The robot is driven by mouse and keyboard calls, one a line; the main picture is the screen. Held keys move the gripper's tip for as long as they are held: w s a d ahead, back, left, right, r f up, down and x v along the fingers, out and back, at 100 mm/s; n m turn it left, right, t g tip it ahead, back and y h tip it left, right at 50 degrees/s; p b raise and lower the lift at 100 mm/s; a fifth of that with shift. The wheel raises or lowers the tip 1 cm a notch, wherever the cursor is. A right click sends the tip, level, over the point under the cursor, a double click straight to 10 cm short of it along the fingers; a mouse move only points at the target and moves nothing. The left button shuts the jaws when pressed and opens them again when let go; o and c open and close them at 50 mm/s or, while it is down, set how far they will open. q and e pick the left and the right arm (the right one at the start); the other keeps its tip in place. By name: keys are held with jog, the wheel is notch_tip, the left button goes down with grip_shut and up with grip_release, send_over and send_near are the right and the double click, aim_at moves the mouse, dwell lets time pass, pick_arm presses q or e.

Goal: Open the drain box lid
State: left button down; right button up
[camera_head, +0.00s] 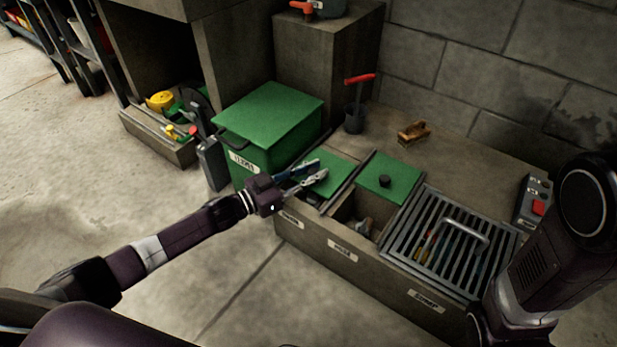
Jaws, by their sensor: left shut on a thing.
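A low concrete trough (343,251) has labelled compartments; the labels are too small to read surely. A green lid (337,165) lies over the left compartment, with a dark gap showing at its front. A second green lid (398,174) with a black knob covers the back of the middle compartment, whose front is open. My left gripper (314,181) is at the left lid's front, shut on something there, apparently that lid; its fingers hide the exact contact. A blue strip shows beside the fingers. My right arm shows at the right edge; its gripper is out of view.
A metal grate (409,229) with a handle covers the right compartment. A large green box (267,118) stands left of the trough. A brush (414,133), a black cup (353,122) and a red-button control box (532,200) are on the ledge.

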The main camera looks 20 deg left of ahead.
pick_arm(q)
jog(key=c, duration=1.7)
grip_release()
jog(key=shift+c, duration=0.2)
jog(key=v, duration=1.1)
jog(key=shift+f, duration=0.1)
jog(key=shift+s+a, duration=0.35)
jog(key=shift+a, duration=0.05)
jog(key=shift+o, duration=0.3)
